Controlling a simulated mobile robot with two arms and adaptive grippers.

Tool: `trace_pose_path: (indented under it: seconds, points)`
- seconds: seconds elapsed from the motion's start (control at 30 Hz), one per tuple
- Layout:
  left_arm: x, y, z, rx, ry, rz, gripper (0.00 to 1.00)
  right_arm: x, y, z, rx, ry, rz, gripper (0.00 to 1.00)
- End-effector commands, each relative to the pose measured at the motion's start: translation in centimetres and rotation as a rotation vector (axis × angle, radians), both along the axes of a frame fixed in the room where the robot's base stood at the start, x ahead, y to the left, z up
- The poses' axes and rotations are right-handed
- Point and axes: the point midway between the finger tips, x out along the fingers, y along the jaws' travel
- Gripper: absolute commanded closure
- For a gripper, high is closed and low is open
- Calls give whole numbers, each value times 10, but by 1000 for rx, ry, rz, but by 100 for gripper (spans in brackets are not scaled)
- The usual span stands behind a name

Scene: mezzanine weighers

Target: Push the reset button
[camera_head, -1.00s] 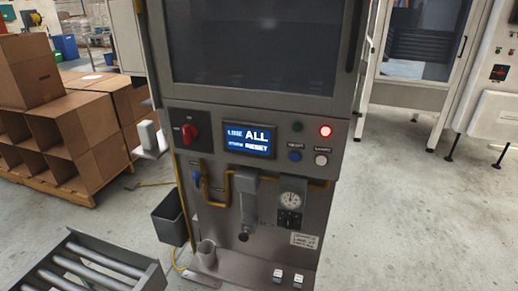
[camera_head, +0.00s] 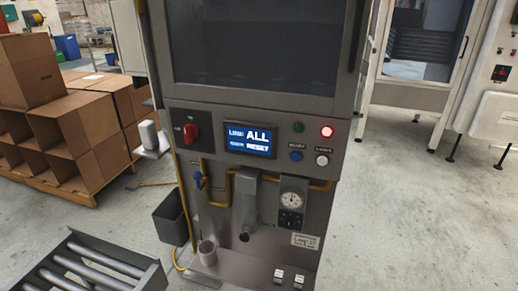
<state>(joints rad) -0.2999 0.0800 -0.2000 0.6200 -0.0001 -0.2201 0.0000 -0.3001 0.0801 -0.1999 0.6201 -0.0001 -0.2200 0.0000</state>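A grey machine cabinet (camera_head: 225,110) stands in front of me. Neither of my grippers shows in the view.
A roller conveyor (camera_head: 85,265) is at the lower left, with a dark bin (camera_head: 172,217) beside the cabinet. Cardboard boxes (camera_head: 60,120) sit on a pallet at left. A gauge (camera_head: 291,200) and yellow pipe are below the panel. The floor at right (camera_head: 420,220) is clear.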

Motion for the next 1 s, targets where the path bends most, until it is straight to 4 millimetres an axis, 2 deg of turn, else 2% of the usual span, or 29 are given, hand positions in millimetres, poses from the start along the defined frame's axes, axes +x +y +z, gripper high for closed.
trace_pose_path:
  seconds: [0.03, 0.33, 1.0]
  points:
    - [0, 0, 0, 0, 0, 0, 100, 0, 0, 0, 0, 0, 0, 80]
    - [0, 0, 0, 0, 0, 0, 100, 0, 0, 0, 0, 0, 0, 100]
    - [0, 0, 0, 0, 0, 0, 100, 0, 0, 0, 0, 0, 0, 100]
